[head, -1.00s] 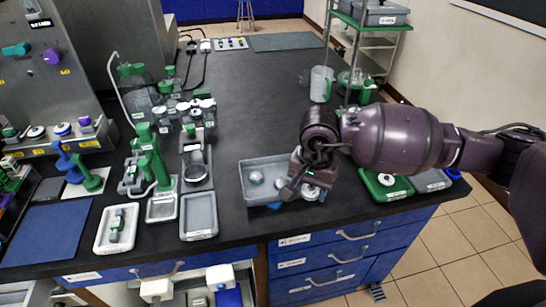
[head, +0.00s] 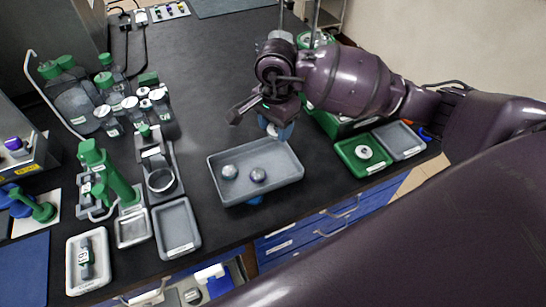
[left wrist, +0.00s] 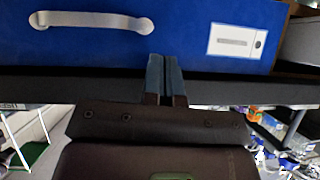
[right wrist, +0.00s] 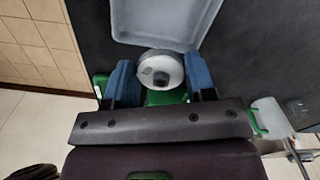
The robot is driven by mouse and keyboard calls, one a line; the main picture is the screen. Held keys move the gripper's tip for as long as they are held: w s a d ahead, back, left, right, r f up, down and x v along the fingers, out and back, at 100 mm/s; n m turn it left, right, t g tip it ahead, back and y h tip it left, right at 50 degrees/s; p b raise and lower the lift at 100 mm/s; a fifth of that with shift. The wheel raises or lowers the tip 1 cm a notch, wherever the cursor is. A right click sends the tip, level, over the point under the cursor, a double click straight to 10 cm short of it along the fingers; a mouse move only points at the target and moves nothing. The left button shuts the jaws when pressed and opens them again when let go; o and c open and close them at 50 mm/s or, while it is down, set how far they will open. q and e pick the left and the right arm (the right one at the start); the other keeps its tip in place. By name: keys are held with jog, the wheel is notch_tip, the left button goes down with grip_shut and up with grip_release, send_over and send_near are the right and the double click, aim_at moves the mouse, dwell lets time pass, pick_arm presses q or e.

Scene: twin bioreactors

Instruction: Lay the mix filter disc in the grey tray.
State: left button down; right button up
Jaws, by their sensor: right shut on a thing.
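My right gripper (head: 275,128) is above the bench at the back-right corner of a wide grey basin (head: 226,196). A small grey tray (head: 408,149) lies to the right, beside a green tray (head: 347,151) that holds a white disc (head: 364,152). My left gripper (left wrist: 166,78) is shut and empty in front of a blue drawer front.
Another grey tray (head: 175,230) and a white tray (head: 72,282) lie at the front left. Bottles (head: 130,103) and green-handled tools stand at the left. The back middle of the bench is clear.

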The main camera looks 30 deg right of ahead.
send_over(275, 165)
notch_tip(275, 165, down, 8)
jog(key=shift+f, duration=0.15)
notch_tip(275, 165, down, 4)
jog(key=shift+r, duration=0.1)
pick_arm(q)
jog(key=shift+w+d+r, duration=0.1)
jog(key=shift+w+r, duration=0.05)
jog(key=shift+w, duration=0.25)
pick_arm(e)
jog(key=shift+w, duration=0.1)
pick_arm(q)
jog(key=shift+s, duration=0.1)
pick_arm(e)
jog(key=o, duration=0.9)
pick_arm(q)
jog(key=shift+s+f, duration=0.1)
jog(key=shift+f, duration=0.1)
